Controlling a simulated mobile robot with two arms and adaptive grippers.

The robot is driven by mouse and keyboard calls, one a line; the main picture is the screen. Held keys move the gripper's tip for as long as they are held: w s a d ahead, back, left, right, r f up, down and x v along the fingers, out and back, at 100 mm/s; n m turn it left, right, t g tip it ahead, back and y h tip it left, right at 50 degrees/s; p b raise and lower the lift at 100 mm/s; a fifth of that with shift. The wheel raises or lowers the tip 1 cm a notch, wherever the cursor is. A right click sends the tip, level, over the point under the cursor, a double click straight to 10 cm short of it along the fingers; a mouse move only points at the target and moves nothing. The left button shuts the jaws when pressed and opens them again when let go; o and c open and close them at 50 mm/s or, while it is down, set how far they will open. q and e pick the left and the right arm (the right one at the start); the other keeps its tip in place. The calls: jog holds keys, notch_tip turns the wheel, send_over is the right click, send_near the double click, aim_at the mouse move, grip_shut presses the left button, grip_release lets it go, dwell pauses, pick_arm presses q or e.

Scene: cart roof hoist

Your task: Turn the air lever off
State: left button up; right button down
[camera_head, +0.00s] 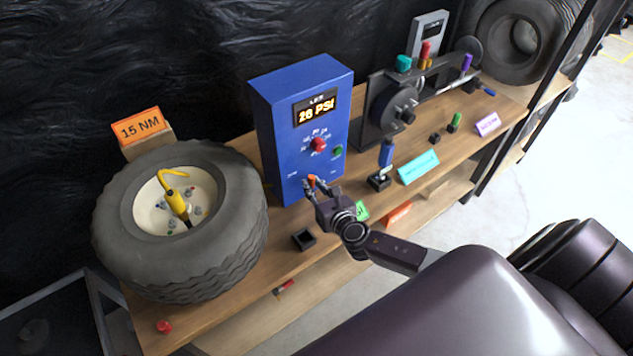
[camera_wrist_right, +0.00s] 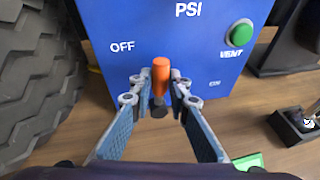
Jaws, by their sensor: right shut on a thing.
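The blue air box (camera_head: 277,140) stands on the bench behind the tyre's right side, and its display reads about 26 PSI. Its air lever (camera_wrist_right: 160,76) has an orange handle on a dark base, low on the front face. "OFF" is printed to the lever's left, and a small blurred label is to its right. My right gripper (camera_head: 314,186) is at the lever, with its fingertips closed on both sides of the orange handle, as the right wrist view also shows. The handle looks near upright between the fingers. My left gripper is not in view.
A tyre (camera_head: 245,205) with a yellow tool in its hub lies left of the box. A red knob (camera_head: 318,144) and green vent button (camera_head: 337,152) are on the box face. A small black holder (camera_head: 304,239) and a cyan label (camera_head: 418,167) are on the bench nearby.

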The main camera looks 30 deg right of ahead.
jog(key=shift+a+n, duration=0.25)
jog(key=shift+n, duration=0.15)
jog(key=c, duration=1.8)
grip_release()
jog(key=v, duration=1.2)
